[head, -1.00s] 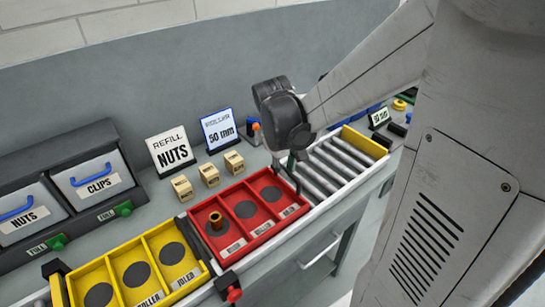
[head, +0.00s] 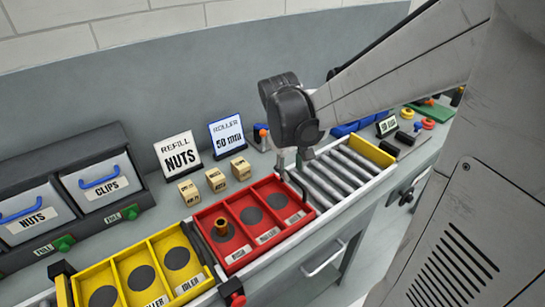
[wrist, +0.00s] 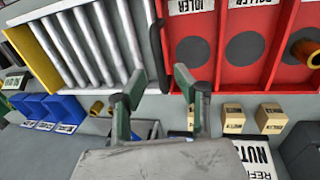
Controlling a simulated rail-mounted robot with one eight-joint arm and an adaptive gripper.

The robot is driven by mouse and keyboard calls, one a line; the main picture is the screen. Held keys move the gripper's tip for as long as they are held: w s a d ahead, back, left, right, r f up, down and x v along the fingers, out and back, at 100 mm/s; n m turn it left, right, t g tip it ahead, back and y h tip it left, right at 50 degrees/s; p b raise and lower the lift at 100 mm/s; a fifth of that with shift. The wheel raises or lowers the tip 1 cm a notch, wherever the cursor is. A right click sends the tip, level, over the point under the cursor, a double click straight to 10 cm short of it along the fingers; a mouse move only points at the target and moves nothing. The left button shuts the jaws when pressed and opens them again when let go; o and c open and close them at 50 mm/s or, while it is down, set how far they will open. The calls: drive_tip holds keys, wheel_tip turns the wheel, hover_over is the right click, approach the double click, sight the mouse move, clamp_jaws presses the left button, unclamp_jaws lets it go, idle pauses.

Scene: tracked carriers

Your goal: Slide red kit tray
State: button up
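The red kit tray (head: 268,254) sits on the roller track, with three compartments, each with a dark round spot. A brass bushing (head: 221,226) stands in its left compartment; the other two look empty. A black handle (wrist: 157,42) runs along the tray's end that faces the bare rollers. My gripper (wrist: 160,75) is open at that end, its two green, dark-tipped fingers apart. The handle shows between and beyond the fingertips in the wrist view; I cannot tell if they touch it. In the head view my gripper (head: 291,166) is over that same end.
Bare rollers (head: 335,177) run right from the red tray to a yellow end stop (head: 372,152). A yellow tray (head: 205,293) is on the left. Small tan boxes (head: 215,180) and a REFILL NUTS sign (head: 178,154) stand behind the red tray.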

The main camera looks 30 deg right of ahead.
wheel_tip(320, 180, up, 9)
drive_tip(key=a, duration=0.1)
drive_tip(key=shift+a+r, duration=0.15)
drive_tip(key=shift+a, duration=0.25)
drive_tip(key=shift+s, duration=0.15)
drive_tip(key=s+a+m+t+y, duration=0.1)
drive_tip(key=s+a+t+y, duration=0.1)
drive_tip(key=s+a+t, duration=0.5)
drive_tip(key=shift+s+a+f, duration=0.25)
drive_tip(key=shift+s+a, duration=1.2)
drive_tip(key=shift+a, duration=1)
